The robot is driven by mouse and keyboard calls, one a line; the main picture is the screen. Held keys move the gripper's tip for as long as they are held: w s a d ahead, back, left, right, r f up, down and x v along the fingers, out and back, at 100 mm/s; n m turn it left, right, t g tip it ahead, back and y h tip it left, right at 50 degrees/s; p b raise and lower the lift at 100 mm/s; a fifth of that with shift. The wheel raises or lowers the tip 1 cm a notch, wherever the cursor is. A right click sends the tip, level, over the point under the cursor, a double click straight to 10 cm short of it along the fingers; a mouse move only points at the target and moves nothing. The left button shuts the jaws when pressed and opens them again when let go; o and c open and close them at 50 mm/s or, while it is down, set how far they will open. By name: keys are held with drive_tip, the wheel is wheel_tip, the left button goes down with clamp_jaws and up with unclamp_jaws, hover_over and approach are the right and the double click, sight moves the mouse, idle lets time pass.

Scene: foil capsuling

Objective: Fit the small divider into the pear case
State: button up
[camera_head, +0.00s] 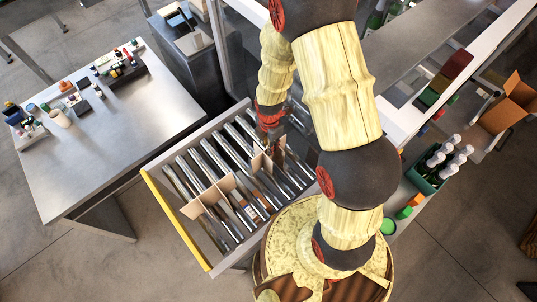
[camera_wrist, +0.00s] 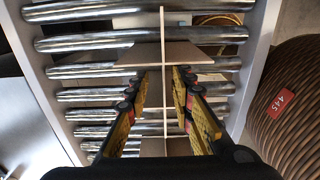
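My gripper (camera_head: 270,146) reaches down over the roller conveyor. In the wrist view its two yellow-and-black fingers (camera_wrist: 162,72) are apart, with a gap between them. A thin tan cardboard divider panel (camera_wrist: 162,28) shows nearly edge-on along that gap, with clear space on each side. Cross panels (camera_wrist: 160,54) meet it just beyond the fingertips and again lower between the fingers. In the head view, tan cardboard panels (camera_head: 227,184) stand in a row above the rollers. I cannot make out a pear case or tell which panels form the small divider.
The conveyor has shiny rollers (camera_head: 205,165) and a yellow end rail (camera_head: 176,222). A steel table (camera_head: 120,135) with small items stands at the left. At the right are a green crate of bottles (camera_head: 440,165) and an open cardboard box (camera_head: 507,103). Grey floor is clear at lower left.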

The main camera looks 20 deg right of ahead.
drive_tip(key=f+b, duration=0.2)
drive_tip(key=f, duration=0.1)
drive_tip(key=f+b, duration=0.1)
drive_tip(key=f, duration=0.1)
drive_tip(key=shift+s+a+f, duration=0.1)
drive_tip(key=shift+s, duration=0.15)
drive_tip(key=c, duration=0.3)
clamp_jaws()
